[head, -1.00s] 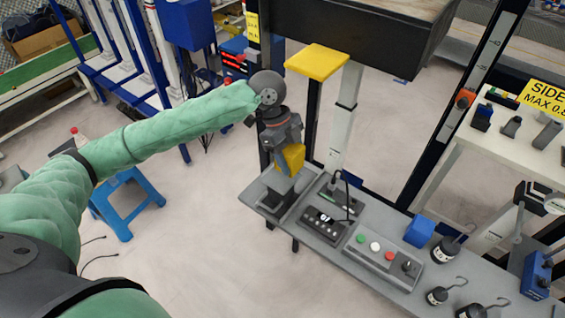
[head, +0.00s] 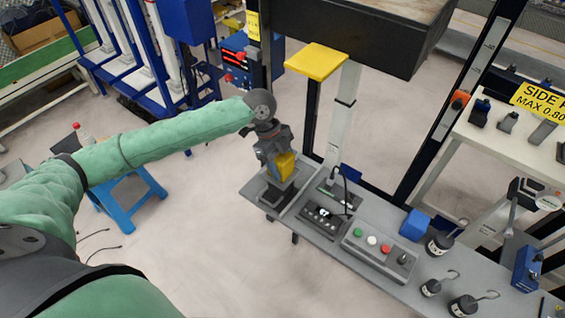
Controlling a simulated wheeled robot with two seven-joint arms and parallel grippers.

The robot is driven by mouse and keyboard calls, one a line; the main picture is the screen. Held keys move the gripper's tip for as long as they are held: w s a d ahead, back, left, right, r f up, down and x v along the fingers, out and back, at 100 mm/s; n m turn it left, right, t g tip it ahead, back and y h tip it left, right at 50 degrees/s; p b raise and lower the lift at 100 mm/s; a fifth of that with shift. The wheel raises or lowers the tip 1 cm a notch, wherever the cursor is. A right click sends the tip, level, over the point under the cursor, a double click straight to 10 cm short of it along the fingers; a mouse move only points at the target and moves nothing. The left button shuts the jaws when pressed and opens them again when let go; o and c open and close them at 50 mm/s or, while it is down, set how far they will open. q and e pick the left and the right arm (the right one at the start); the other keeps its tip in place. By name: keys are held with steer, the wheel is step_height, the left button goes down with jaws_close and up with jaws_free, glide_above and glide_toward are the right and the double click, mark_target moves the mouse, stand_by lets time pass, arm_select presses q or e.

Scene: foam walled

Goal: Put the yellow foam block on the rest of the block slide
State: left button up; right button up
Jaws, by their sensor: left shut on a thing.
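The yellow foam block (head: 285,164) is in my left gripper (head: 279,160), whose fingers are shut on it. The gripper points down at the left end of the grey bench. Just below the block is a grey stepped fixture (head: 273,196), which looks like the block slide. Its rest is partly hidden by the gripper and block. I cannot tell whether the block touches the fixture. My right gripper is not in view.
On the bench (head: 375,262), right of the fixture, are a dark display box (head: 322,217), a button box (head: 380,249), a blue block (head: 415,225) and several hooked weights (head: 440,245). A yellow-topped post (head: 316,62) stands behind the gripper.

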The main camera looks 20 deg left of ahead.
arm_select(q)
steer(key=shift+f, duration=0.1)
steer(key=o, duration=1)
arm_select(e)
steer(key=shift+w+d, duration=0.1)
arm_select(q)
steer(key=shift+a+r, duration=0.15)
steer(key=shift+r, duration=0.1)
steer(key=shift+b+v, duration=2.35)
steer(key=shift+v, duration=3.5)
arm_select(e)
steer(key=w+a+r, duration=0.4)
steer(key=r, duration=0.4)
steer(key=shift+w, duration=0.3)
arm_select(q)
steer(key=shift+f, duration=0.1)
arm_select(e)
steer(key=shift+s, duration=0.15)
